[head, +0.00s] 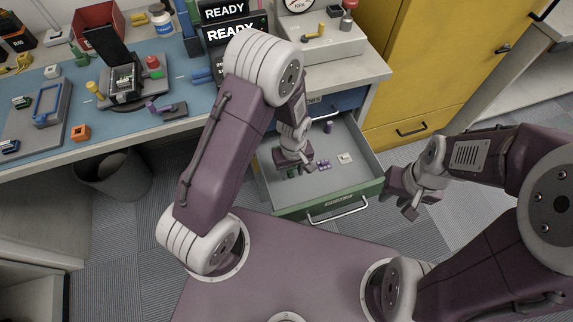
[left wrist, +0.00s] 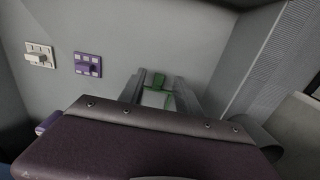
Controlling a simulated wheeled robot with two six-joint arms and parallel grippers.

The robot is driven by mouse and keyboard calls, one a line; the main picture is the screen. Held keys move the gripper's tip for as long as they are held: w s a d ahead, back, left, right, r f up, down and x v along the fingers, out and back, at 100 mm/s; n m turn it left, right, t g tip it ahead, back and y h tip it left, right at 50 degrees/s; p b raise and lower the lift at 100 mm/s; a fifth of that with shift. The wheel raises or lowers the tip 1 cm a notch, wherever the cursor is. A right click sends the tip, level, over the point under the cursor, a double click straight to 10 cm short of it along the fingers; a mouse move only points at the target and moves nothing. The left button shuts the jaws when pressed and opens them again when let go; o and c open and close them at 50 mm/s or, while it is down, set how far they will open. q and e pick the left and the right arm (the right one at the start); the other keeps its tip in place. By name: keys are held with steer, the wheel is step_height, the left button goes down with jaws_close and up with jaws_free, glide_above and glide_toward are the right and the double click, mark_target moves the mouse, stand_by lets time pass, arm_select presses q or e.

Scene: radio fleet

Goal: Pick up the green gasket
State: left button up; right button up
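The green gasket (left wrist: 157,82) lies on the grey floor of the open drawer. In the left wrist view it shows between the two fingers of my left gripper (left wrist: 163,92), with a gap on each side. Its near part is hidden by the gripper body. In the head view my left gripper (head: 293,165) reaches down into the drawer, and a bit of the green gasket (head: 291,173) shows beside the fingers. The left gripper is open around it. My right gripper (head: 401,202) is open and empty, to the right of the drawer front.
The open drawer (head: 360,190) has a green front with a handle. A purple part (head: 323,164) and a white part (head: 345,158) lie right of my left gripper. A purple piece (head: 328,127) is at the back. The blue-topped workbench (head: 200,95) and yellow cabinet (head: 420,70) stand behind.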

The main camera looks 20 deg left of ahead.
arm_select(q)
steer(key=shift+f, duration=0.85)
arm_select(e)
steer(key=shift+f, duration=0.3)
arm_select(q)
steer(key=shift+r, duration=0.1)
jaws_close()
